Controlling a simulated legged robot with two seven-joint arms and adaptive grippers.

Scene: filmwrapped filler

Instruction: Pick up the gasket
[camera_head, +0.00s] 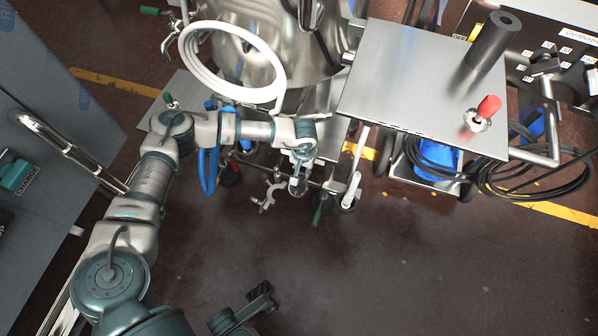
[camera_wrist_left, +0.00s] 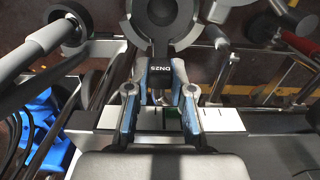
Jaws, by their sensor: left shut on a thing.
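The gasket (camera_wrist_left: 163,48) is a flat dark grey ring with a tab lettered in white, seen in the left wrist view. Its ring is cut by the top edge of that view. My left gripper (camera_wrist_left: 161,82) is shut on the tab, and the ring sticks out beyond the fingertips. In the head view my left gripper (camera_head: 297,187) points down left of the steel table; the gasket is too small to make out there. A dark piece that looks like my right gripper (camera_head: 260,292) shows at the bottom of the head view; its jaws are unclear.
A steel table (camera_head: 400,75) at the right carries a dark hollow cylinder (camera_head: 493,40) and a red-handled valve (camera_head: 488,107). A steel vessel (camera_head: 275,30) with a coiled white hose (camera_head: 281,75) stands behind my left arm. Black cables (camera_head: 530,180) lie at the right. The front floor is clear.

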